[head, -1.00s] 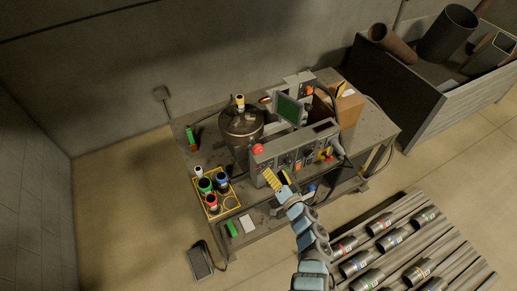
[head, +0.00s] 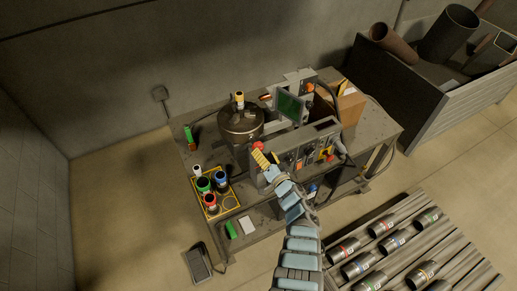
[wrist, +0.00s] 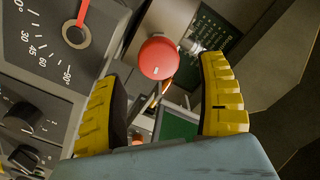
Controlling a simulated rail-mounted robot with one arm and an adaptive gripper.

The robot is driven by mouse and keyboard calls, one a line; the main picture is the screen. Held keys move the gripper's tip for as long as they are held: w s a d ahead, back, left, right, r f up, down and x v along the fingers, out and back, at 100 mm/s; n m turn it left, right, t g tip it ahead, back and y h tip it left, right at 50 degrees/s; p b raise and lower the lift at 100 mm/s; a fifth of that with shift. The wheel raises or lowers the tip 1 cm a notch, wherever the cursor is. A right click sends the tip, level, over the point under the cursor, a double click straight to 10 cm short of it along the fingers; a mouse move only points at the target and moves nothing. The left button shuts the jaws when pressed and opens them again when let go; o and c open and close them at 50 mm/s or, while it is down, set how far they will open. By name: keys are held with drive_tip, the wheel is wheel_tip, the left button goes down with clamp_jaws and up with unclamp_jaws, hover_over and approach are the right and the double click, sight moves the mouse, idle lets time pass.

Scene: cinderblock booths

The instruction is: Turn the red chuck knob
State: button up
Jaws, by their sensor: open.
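The red chuck knob (head: 258,147) sits at the upper left end of the grey control panel box on the workbench. In the wrist view the round red knob (wrist: 158,59), with a short white mark, shows in the gap between the two yellow fingers, nearer their tips. My gripper (head: 260,158) is open and right beside the knob in the head view. In the wrist view my gripper (wrist: 160,78) has a finger on either side of the knob, with visible space to each. I cannot tell whether the knob is between the fingertips or just beyond them.
A dial with a red pointer (wrist: 77,30) and black knobs (wrist: 22,117) lie left of the fingers. A green screen (head: 290,107) and a metal pot (head: 240,126) stand behind. A yellow rack (head: 232,203) with coloured cylinders is at left. Pipes (head: 400,245) lie at lower right.

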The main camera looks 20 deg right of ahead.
sight(260, 149)
drive_tip(key=shift+w+a+f+b, duration=0.1)
drive_tip(key=shift+w+b, duration=0.65)
drive_tip(key=shift+w, duration=0.2)
drive_tip(key=shift+w+a+f+b, duration=0.1)
drive_tip(key=shift+w+b, duration=0.65)
drive_tip(key=shift+w, duration=0.15)
drive_tip(key=shift+w+r, duration=0.15)
drive_tip(key=shift+w, duration=0.15)
drive_tip(key=shift+c, duration=0.3)
drive_tip(key=c, duration=1.1)
